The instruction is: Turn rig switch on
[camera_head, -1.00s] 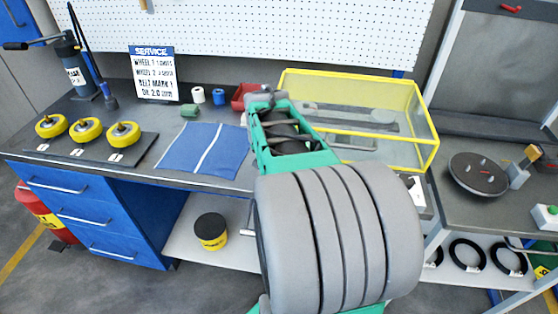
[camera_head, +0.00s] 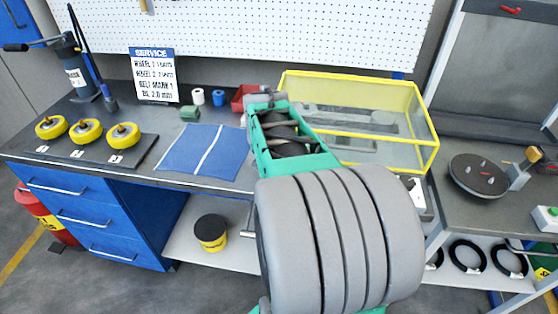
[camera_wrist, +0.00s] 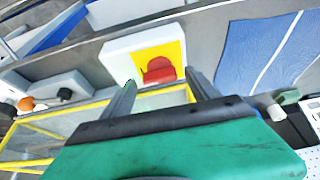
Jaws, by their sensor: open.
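The rig switch shows in the wrist view as a white box (camera_wrist: 112,55) with a yellow plate and a red knob (camera_wrist: 158,70). A small green spot sits by its lower edge, partly behind a finger. My gripper (camera_wrist: 163,80) is open and empty, with one finger on each side of the red knob. I cannot tell whether the fingers touch the knob. In the head view my arm hides the gripper and most of the bench front; a white box corner (camera_head: 418,196) shows just right of the arm.
A yellow-framed clear case (camera_head: 432,150) stands behind my arm. A blue mat (camera_head: 205,150) and several yellow wheels (camera_head: 86,131) lie on the bench to the left. A round dark plate (camera_head: 478,175) and a green-button box (camera_head: 545,217) are on the right table.

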